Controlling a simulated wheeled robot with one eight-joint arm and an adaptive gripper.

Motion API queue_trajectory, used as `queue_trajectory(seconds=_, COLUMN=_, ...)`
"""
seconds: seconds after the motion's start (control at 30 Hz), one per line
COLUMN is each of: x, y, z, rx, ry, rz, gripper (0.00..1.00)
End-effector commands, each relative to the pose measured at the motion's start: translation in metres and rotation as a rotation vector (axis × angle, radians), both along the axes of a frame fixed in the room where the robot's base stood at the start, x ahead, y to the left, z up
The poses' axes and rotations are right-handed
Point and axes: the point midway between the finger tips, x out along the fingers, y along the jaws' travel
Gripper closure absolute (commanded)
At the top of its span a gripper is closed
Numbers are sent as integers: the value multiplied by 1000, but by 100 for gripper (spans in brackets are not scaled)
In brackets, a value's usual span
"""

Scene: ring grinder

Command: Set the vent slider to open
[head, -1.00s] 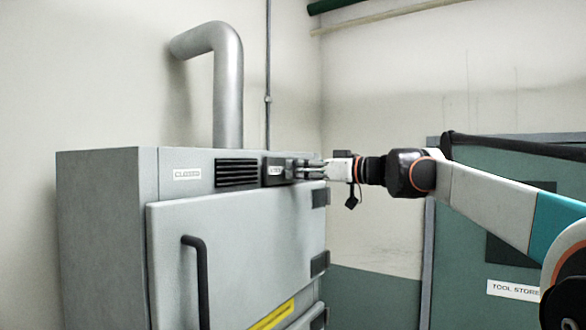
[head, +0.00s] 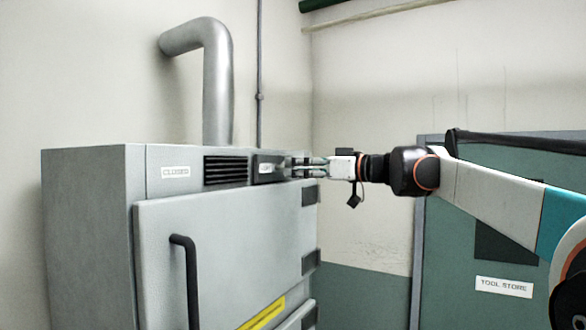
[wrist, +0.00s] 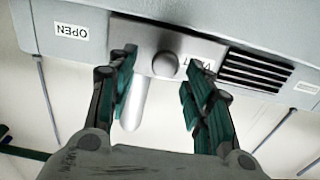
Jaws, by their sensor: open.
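The vent slider shows as a round grey knob (wrist: 166,65) on a dark plate marked VENT (wrist: 190,45), on the upper front of the grey cabinet. The plate (head: 269,168) also shows in the head view, right of the louvres; the knob is not clear there. An OPEN label (wrist: 72,32) shows in the wrist view, where the lettering is upside down. A CLOSED label (head: 175,172) is left of the louvres in the head view. My gripper (head: 299,168) is open at the plate's right end. In the wrist view the knob lies between its fingertips, with visible gaps.
The grey cabinet (head: 85,220) has a door (head: 230,245) with a black handle (head: 187,280). A metal pipe (head: 217,95) rises from its top. A green tool store (head: 460,230) stands at right. Louvres (wrist: 255,68) sit beside the plate.

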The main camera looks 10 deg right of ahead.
Motion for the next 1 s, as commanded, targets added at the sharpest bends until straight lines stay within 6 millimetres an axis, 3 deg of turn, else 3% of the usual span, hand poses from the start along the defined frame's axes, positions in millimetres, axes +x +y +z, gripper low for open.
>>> queue_trajectory(seconds=0.2, x=-28, y=-39, z=0, rx=0, ry=0, rz=-5, gripper=53)
queue_trajectory(seconds=0.4, x=-47, y=-63, z=0, rx=1, ry=0, rz=-3, gripper=53)
queue_trajectory(seconds=0.6, x=-55, y=-73, z=0, rx=1, ry=0, rz=-2, gripper=53)
queue_trajectory(seconds=1.0, x=-55, y=-73, z=0, rx=1, ry=0, rz=-1, gripper=53)
